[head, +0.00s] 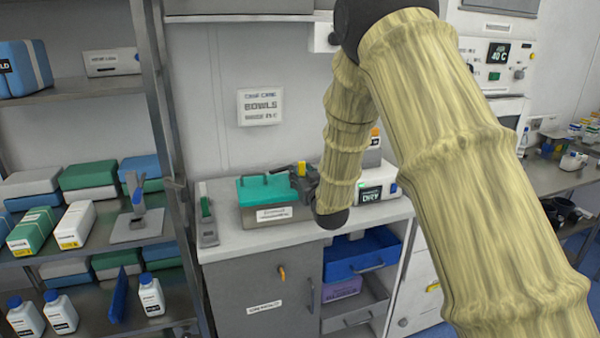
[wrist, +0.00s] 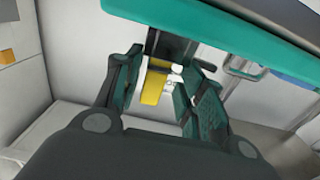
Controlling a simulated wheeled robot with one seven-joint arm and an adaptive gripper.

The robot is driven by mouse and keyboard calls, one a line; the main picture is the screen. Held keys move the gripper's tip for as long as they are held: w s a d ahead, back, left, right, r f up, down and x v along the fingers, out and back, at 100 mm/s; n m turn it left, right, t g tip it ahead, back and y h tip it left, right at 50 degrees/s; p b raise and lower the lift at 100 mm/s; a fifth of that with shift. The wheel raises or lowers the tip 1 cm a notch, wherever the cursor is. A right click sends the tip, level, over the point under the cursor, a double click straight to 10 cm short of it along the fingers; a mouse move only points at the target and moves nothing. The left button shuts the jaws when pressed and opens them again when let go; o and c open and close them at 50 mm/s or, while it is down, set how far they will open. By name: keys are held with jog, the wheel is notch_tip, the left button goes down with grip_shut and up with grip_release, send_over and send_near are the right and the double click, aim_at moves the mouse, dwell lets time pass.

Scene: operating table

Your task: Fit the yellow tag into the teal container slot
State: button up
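The teal container (head: 265,190) sits on the white counter in the head view, with a teal top and a pale label on its front. A teal edge (wrist: 220,25) crosses the top of the wrist view. The yellow tag (head: 299,183) shows at the container's right end, at my gripper's tip. My gripper (head: 305,182) is beside that end. In the wrist view, the yellow tag (wrist: 155,84) lies between the fingers of my gripper (wrist: 160,85), near the left one. A pale gap shows toward the right finger, so contact on both sides is unclear. The slot cannot be made out.
A grey device (head: 207,220) stands left of the container. A white unit reading DRY (head: 377,190) stands to the right, behind my arm. A metal shelf rack (head: 165,130) with boxes and bottles is at the left.

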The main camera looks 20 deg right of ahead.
jog(key=s+b, duration=0.1)
jog(key=s, duration=0.8)
jog(key=shift+d+r, duration=0.15)
jog(key=shift+d, duration=0.2)
jog(key=shift+s, duration=0.1)
